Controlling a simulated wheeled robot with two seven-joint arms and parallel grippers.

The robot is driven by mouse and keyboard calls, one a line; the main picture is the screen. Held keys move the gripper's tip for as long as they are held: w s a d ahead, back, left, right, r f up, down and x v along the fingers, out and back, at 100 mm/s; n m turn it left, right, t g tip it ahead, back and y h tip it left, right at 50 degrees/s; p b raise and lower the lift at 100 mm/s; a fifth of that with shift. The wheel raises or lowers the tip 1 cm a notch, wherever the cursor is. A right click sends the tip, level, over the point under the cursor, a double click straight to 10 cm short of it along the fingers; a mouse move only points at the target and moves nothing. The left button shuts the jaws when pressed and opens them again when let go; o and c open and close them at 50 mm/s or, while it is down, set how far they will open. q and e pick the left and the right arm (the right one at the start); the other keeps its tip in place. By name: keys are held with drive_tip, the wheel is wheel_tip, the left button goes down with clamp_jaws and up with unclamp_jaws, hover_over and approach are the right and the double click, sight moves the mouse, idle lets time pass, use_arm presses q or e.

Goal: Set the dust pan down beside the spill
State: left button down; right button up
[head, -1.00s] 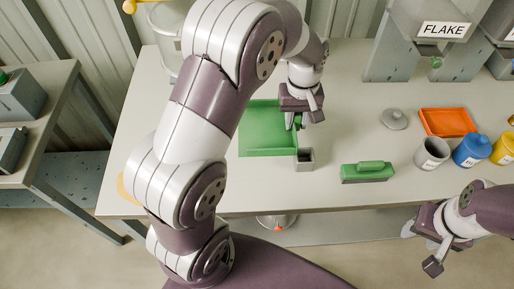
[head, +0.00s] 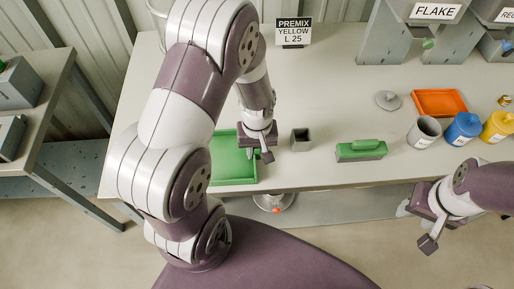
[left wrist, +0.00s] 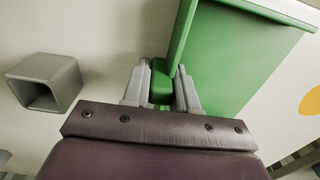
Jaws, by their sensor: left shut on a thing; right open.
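The green dust pan (head: 232,172) is at the table's front left, partly hidden by my left arm. My left gripper (head: 258,152) is shut on its short green handle (left wrist: 161,84), with a finger on either side in the left wrist view (left wrist: 161,88). I cannot tell whether the pan touches the table. No loose spill is clear; a yellow-orange patch (left wrist: 312,102) shows at the right edge of the left wrist view, and I cannot tell what it is. My right gripper (head: 418,226) is open and empty, off the table's front edge.
A small grey open box (head: 301,139) stands right of the pan. A green block-shaped brush (head: 361,151) lies further right. Grey, blue (head: 463,129) and yellow cups, an orange tray (head: 439,103) and a grey lid (head: 388,100) are at the right.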

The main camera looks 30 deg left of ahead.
use_arm(q)
drive_tip(key=shift+f, duration=0.1)
drive_tip(key=c, duration=0.9)
unclamp_jaws()
wheel_tip(320, 180, up, 8)
drive_tip(key=shift+d+f, duration=0.1)
drive_tip(key=shift+f, duration=0.05)
drive_tip(key=s+r+m, duration=0.1)
drive_tip(key=m, duration=0.1)
drive_tip(key=s+d+r+m+t, duration=0.1)
drive_tip(key=s+m, duration=0.1)
drive_tip(key=s+d+r+m, duration=0.1)
drive_tip(key=r+m, duration=0.1)
drive_tip(key=shift+s+d+m, duration=0.15)
drive_tip(key=shift+s+m, duration=0.05)
drive_tip(key=shift+m, duration=0.1)
